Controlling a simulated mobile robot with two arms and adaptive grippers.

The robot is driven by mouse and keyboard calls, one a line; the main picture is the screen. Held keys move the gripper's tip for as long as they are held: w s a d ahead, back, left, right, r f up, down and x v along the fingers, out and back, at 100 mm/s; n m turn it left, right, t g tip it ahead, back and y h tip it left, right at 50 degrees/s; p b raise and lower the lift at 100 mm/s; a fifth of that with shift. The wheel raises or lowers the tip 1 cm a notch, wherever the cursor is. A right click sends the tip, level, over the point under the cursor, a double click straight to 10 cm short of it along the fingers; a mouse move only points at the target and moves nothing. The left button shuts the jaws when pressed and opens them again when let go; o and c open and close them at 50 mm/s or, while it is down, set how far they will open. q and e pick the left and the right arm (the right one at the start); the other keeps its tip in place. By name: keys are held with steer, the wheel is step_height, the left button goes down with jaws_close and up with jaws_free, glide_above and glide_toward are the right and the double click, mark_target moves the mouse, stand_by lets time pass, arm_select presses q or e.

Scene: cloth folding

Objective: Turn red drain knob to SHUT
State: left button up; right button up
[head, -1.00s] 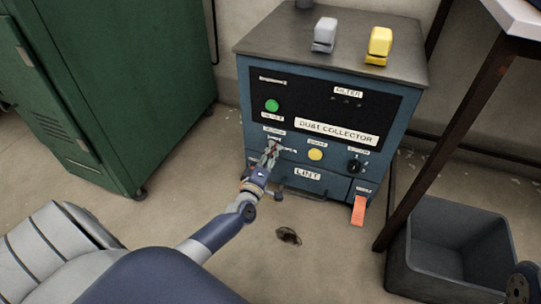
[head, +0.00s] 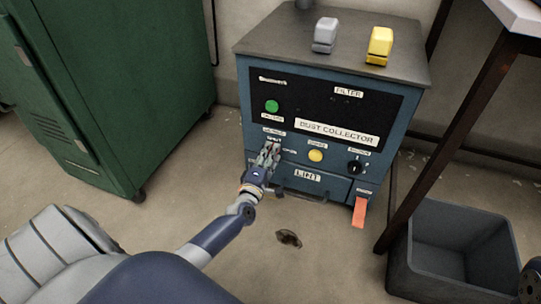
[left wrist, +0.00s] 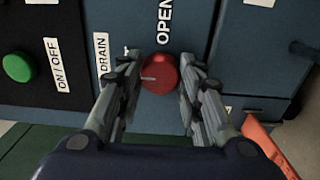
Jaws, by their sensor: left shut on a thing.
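The red drain knob (left wrist: 160,74) shows in the left wrist view, round, with a pale pointer line towards the picture's left, the DRAIN label's side. My left gripper (left wrist: 161,65) has a finger on each side of the knob and is shut on it. The OPEN label (left wrist: 165,18) is beyond the knob; another label at the left finger is mostly hidden. In the head view my left gripper (head: 270,148) is at the dust collector's front panel (head: 310,110) and hides the knob. My right gripper is not clearly seen.
A green button (head: 271,106), a yellow button (head: 316,156) and a black knob (head: 355,166) are on the panel. The LINT drawer (head: 300,178) is below. An orange tag (head: 359,211) hangs at right. A grey bin (head: 450,250) and a table leg stand at right.

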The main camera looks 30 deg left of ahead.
arm_select(q)
steer(key=o, duration=1.1)
steer(key=v, duration=1.2)
